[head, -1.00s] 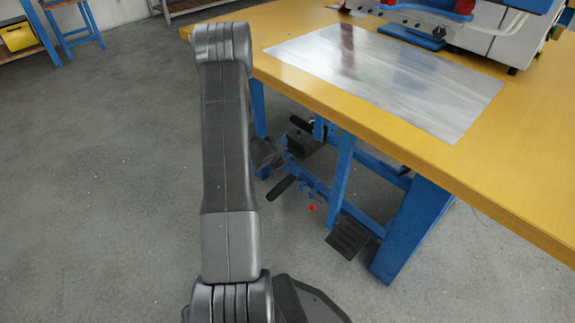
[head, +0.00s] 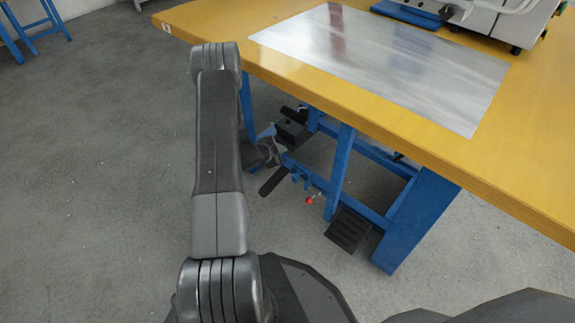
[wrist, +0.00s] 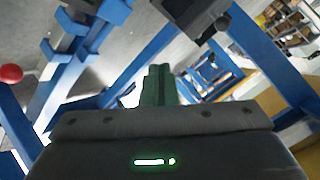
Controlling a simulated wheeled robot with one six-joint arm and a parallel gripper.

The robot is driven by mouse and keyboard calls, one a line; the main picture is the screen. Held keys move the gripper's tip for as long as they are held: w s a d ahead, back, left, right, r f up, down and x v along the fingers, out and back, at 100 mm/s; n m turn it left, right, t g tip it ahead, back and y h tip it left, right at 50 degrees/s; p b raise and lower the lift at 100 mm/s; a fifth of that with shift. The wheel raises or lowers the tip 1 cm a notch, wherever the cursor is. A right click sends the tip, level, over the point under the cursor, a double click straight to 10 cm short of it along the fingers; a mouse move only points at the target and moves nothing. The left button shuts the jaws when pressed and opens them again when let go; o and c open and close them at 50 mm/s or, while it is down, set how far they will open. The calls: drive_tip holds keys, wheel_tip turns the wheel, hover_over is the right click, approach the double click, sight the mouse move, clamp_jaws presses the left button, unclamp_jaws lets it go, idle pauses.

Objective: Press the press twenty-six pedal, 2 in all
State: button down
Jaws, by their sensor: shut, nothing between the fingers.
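A black ridged foot pedal (head: 350,229) sits low at the front of the blue frame under the yellow table. A second dark block, perhaps another pedal (head: 292,131), is further back under the table; a dark block (wrist: 190,14) also shows at the top of the wrist view. No label tells which is press twenty-six. My gripper (head: 272,143) is under the table edge beside the rear block, partly hidden by my arm. In the wrist view its fingers (wrist: 158,84) are together and empty. Contact with the block cannot be told.
The yellow table (head: 400,150) carries a metal sheet (head: 385,65). Its blue leg (head: 415,225) and crossbars crowd the space below. A red knob (head: 309,201) and a black lever (head: 272,181) stick out near my gripper.

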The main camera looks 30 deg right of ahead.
drive_tip(key=b, duration=0.4)
hover_over(285, 168)
drive_tip(key=f, duration=0.6)
drive_tip(key=shift+s+a+f, duration=0.15)
drive_tip(key=shift+a+f, duration=0.1)
drive_tip(key=shift+a, duration=0.05)
drive_tip(key=shift+d+f+p, duration=0.25)
drive_tip(key=shift+f+p, duration=0.1)
drive_tip(key=shift+f, duration=0.65)
drive_tip(key=shift+f, duration=0.1)
idle(0.4)
drive_tip(key=shift+f, duration=0.3)
drive_tip(key=shift+w+d+f, duration=0.1)
drive_tip(key=shift+w+f, duration=0.1)
drive_tip(key=shift+f, duration=0.1)
idle(0.4)
